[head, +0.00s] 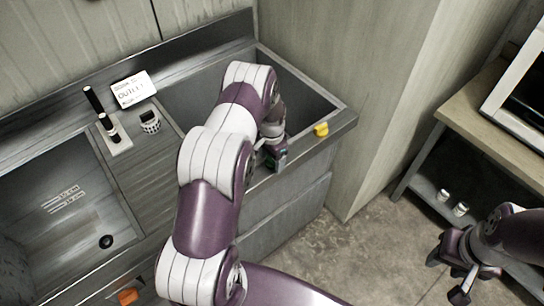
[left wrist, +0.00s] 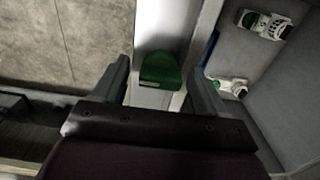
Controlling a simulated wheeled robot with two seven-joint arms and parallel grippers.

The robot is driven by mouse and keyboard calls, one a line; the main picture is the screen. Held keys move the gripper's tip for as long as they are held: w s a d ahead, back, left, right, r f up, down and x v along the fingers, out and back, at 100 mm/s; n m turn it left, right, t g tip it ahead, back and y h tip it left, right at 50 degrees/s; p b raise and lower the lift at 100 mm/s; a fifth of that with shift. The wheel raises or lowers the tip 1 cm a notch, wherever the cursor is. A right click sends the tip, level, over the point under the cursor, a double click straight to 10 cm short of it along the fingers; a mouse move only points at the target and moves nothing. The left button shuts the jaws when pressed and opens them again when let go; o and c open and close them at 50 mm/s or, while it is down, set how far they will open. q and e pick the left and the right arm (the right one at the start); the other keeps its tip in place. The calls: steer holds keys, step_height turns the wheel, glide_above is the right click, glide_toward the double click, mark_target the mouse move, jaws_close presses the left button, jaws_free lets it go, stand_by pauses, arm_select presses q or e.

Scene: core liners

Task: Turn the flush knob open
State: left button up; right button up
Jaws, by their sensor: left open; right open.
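A green knob (left wrist: 160,70) sits on the pale rim in the left wrist view, appearing between my left gripper's two fingertips. No label shows on it, so I cannot tell whether it is the flush knob. My left gripper (head: 276,156) is open over the front rim of the right basin; in the left wrist view its fingers (left wrist: 160,78) stand apart on either side of the knob. Contact cannot be judged. A yellow knob (head: 321,129) is on the rim to its right, and an orange knob (head: 127,296) is at the lower left. My right gripper (head: 459,287) is open and empty at the lower right.
The right basin (head: 190,103) holds green-and-white fittings (left wrist: 262,24). The left basin (head: 70,205) has a drain. A wooden shelf unit (head: 490,110) stands at right.

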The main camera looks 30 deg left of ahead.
arm_select(q)
steer(key=c, duration=1.1)
steer(key=shift+o, duration=0.2)
